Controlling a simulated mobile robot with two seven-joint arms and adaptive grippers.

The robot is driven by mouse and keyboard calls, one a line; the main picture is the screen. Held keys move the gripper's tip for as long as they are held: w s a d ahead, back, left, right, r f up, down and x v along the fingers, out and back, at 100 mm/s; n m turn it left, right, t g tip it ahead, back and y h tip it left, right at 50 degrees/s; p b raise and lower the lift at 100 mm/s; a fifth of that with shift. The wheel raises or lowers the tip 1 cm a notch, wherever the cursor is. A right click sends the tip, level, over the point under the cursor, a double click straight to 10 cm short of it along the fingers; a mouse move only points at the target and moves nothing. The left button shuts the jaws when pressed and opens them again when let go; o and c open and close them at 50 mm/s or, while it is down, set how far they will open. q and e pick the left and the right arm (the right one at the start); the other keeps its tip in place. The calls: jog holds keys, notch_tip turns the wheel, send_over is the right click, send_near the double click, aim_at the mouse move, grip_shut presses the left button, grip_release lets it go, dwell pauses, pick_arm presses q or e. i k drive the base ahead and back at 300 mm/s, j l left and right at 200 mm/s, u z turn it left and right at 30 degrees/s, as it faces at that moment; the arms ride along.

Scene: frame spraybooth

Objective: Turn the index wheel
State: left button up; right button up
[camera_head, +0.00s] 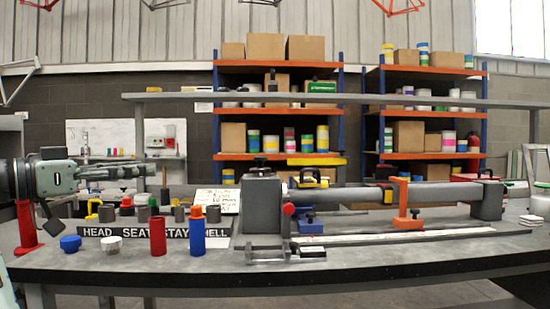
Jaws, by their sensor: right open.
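A long frame fixture stands on the workbench (420,262). It has a grey block (262,205) at its left end, with a small dark knob on top and a red knob (289,209) on its side. I cannot make out for certain which part is the index wheel.
A red cylinder (157,235) and a blue cylinder (197,230) stand in front of a lettered strip (112,232). Several small cylinders stand behind it. A blue cap (70,243) lies at the left. An orange clamp (407,203) straddles the tube. The front right bench is clear.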

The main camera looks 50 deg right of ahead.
aim_at(260, 170)
jog(key=l, duration=1.35)
jog(key=k, duration=0.05)
